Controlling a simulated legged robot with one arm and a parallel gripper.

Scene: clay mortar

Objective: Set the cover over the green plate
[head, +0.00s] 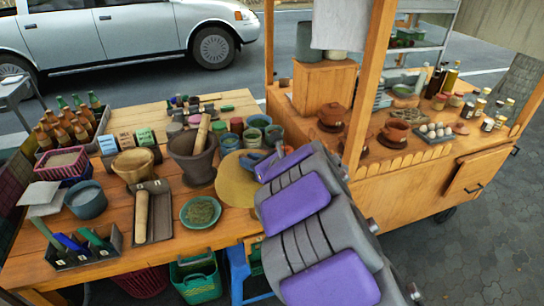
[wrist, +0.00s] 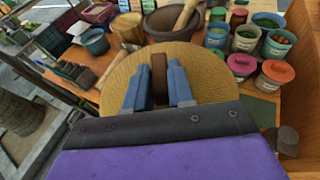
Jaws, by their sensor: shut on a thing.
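The cover (head: 236,183) is a round, tan woven lid with a brown handle. In the head view it is just right of the green plate (head: 185,214), partly overhanging the table's front edge. In the wrist view the cover (wrist: 204,62) fills the middle. My gripper (wrist: 157,82) has its two blue fingers shut on the cover's brown handle; in the head view my gripper (head: 282,163) is partly hidden by my arm. The green plate holds greenish contents and lies uncovered near the table's front edge. I do not see the plate in the wrist view.
A stone mortar (head: 194,165) with a wooden pestle stands behind the plate. A tray (head: 164,233) with a wooden roller lies left of it. Several small pots (wrist: 243,65) crowd the area behind and right of the cover. A wooden cart (head: 425,178) stands to the right.

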